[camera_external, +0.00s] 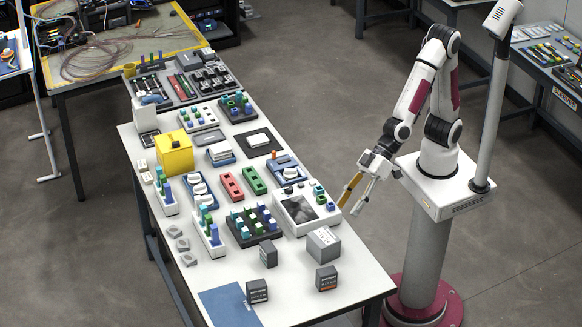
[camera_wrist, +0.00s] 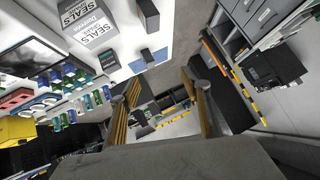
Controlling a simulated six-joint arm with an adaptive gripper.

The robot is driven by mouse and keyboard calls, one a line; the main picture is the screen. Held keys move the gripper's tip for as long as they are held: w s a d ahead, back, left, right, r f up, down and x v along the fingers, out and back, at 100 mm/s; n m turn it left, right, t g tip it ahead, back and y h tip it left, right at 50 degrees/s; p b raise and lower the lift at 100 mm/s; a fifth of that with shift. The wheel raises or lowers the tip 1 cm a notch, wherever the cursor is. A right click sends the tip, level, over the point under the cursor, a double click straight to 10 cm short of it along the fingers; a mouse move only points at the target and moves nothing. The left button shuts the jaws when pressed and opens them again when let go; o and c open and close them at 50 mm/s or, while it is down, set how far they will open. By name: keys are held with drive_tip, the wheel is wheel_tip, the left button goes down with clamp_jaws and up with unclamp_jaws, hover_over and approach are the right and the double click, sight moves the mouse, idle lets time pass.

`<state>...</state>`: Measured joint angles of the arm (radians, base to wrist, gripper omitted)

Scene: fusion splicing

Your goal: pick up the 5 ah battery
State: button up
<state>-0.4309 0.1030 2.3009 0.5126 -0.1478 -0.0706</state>
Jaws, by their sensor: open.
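Three dark grey battery-like boxes stand on the near part of the white table: one at the back (camera_external: 268,252), one at the front left (camera_external: 257,291) beside the blue mat, and one at the front right (camera_external: 326,278) with an orange band. Their labels are too small to read, so I cannot tell which is the 5 Ah one. My gripper (camera_external: 349,208) is open and empty off the table's right edge, apart from all three. Its two fingers (camera_wrist: 163,100) also show spread in the wrist view, with nothing between them.
A grey box with a white label (camera_external: 323,243) stands between the batteries and a white device with a dark screen (camera_external: 296,208). A blue mat (camera_external: 229,306) lies at the near left corner. Trays of coloured parts (camera_external: 251,224) fill the middle. The near right corner is clear.

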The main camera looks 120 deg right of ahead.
drive_tip(key=w+a+f+t+h, duration=0.1)
drive_tip(key=w+a+f, duration=0.35)
drive_tip(key=f, duration=0.45)
drive_tip(key=t+h, duration=0.2)
drive_tip(key=h, duration=0.1)
approach(317, 282)
drive_tip(key=shift+s+a+r+m, duration=0.35)
drive_tip(key=shift+s+r+m, duration=0.05)
drive_tip(key=shift+r, duration=0.1)
drive_tip(key=shift+s+f+t+h, duration=0.15)
drive_tip(key=shift+s+f+t, duration=0.1)
drive_tip(key=shift+f, duration=0.2)
drive_tip(key=shift+s+f+t+h, duration=0.15)
drive_tip(key=shift+f+t, duration=0.1)
drive_tip(key=shift+f, duration=0.25)
drive_tip(key=shift+w, duration=0.1)
drive_tip(key=shift+x, duration=1.2)
drive_tip(key=shift+x, duration=2.6)
drive_tip(key=shift+r, duration=0.2)
drive_tip(key=shift+c, duration=0.3)
clamp_jaws()
